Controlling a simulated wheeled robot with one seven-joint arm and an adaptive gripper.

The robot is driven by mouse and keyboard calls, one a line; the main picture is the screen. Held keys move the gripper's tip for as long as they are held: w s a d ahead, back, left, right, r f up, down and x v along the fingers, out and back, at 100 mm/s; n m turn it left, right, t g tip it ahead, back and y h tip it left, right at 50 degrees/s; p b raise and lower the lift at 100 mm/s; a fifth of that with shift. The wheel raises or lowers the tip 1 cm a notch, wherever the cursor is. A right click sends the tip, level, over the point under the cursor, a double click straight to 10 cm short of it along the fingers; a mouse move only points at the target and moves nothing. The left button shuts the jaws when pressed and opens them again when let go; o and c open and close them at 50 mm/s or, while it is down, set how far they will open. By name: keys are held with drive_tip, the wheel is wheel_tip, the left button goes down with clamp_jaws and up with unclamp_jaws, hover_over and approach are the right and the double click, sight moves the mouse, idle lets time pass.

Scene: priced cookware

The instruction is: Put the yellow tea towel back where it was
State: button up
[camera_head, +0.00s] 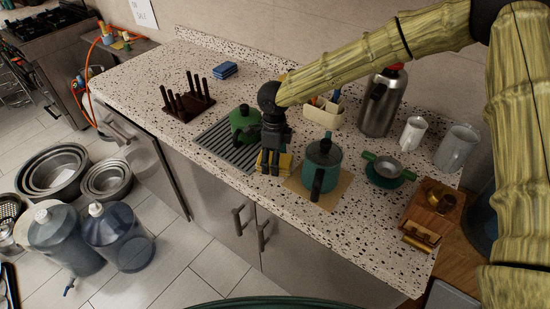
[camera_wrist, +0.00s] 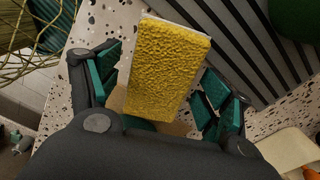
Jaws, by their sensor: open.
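The yellow tea towel (camera_head: 284,163) looks like a folded, rough-textured pad on the speckled counter, between the ribbed drying rack and the tan mat. My gripper (camera_head: 269,170) is over it, pointing down, and hides part of it in the head view. In the wrist view the towel (camera_wrist: 166,70) lies between the two spread fingers, with a gap visible on either side at its upper part. My gripper (camera_wrist: 163,95) is open and holds nothing.
A green pot (camera_head: 243,122) stands on the drying rack (camera_head: 222,145) to the left. A dark teal pot (camera_head: 322,168) stands on the tan mat (camera_head: 332,197) close to the right. A white utensil holder (camera_head: 322,115) and steel flask (camera_head: 383,105) stand behind.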

wheel_tip(320, 180, up, 12)
drive_tip(key=b, duration=0.2)
drive_tip(key=shift+r+b, duration=0.25)
drive_tip(key=shift+b, duration=0.05)
idle(1.6)
